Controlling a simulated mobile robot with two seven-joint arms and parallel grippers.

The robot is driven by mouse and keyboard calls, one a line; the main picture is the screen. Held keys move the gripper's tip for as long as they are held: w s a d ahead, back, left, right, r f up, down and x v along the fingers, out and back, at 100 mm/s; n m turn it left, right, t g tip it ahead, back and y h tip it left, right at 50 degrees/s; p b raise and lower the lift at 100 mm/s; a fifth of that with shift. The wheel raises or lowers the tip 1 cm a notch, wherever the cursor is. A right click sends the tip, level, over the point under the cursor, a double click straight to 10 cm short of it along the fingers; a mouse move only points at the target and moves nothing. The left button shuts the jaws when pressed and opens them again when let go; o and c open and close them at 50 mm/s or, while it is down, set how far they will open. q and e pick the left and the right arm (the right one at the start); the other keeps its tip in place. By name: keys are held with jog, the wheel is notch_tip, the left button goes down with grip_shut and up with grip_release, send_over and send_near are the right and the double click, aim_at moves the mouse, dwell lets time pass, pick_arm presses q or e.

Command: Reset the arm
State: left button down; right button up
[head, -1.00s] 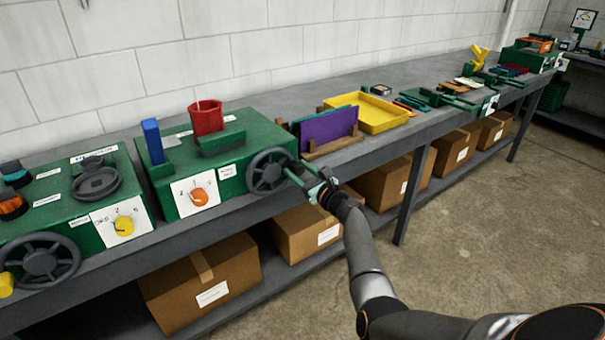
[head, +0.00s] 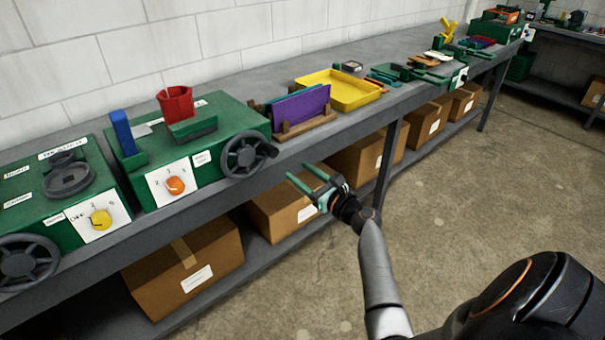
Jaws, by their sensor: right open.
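My right gripper (head: 303,182) is in the head view, in front of the workbench's front edge and below its top. Its two green fingers are apart, with nothing between them, and point left toward the bench. The right arm comes in from the lower right. The nearest machine part is a dark handwheel (head: 246,154) on the front of a green machine (head: 222,119); the gripper is apart from it, to its lower right. My left gripper is not in the view.
The grey workbench (head: 345,118) runs along the wall. It holds a purple panel in a wooden rack (head: 306,129), a yellow tray (head: 374,94) and another green machine (head: 30,208). Cardboard boxes (head: 285,212) stand on the shelf below. The floor at right is clear.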

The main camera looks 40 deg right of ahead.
dwell(0.5)
jog(key=s+a+f+n+g, duration=0.3)
jog(key=s+a+f+n, duration=0.3)
jog(key=f+n, duration=0.25)
jog(key=s+a+f+n+g, duration=0.3)
jog(key=s+a+f+n, duration=0.25)
jog(key=f+n, duration=0.35)
jog(key=s+a+f+n+g+y, duration=0.1)
jog(key=s+a+f+n, duration=0.3)
jog(key=s+a+n, duration=0.9)
jog(key=s+n+g, duration=0.1)
jog(key=s+n, duration=0.2)
jog(key=n, duration=0.2)
jog(key=shift+a+n+g+y, duration=0.35)
jog(key=shift+g+y, duration=0.05)
jog(key=shift+f, duration=0.1)
